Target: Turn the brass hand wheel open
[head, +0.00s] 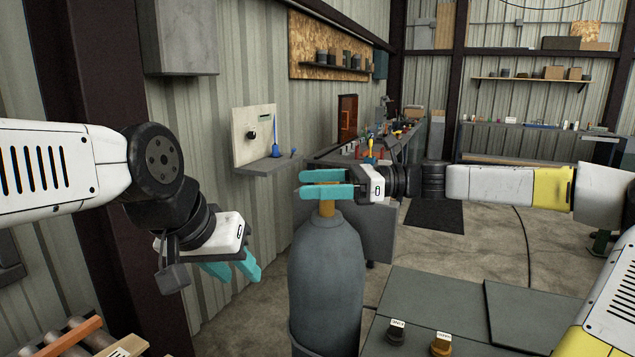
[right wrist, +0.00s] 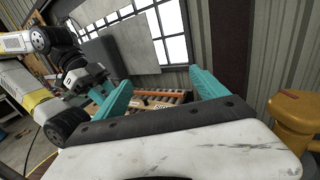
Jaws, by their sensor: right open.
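A tall grey gas cylinder (head: 326,275) stands upright in the middle of the head view. A brass fitting (head: 327,209) rises from its top, mostly hidden behind my right gripper, so I cannot make out the wheel's shape there. My right gripper (head: 304,182) is open and level at the height of the cylinder's top, pointing left. In the right wrist view a brass-yellow round part (right wrist: 296,112) shows at the right edge, outside the fingers; nothing is between the fingers (right wrist: 160,82). My left gripper (head: 242,279) hangs left of the cylinder, tilted down, empty, its fingers apart.
A wall panel with a small shelf (head: 266,166) is behind on the left. A dark grey bench top (head: 450,310) with knobs lies at lower right. A workbench (head: 345,155) runs along the wall behind. Rollers and boards (head: 85,340) are at lower left.

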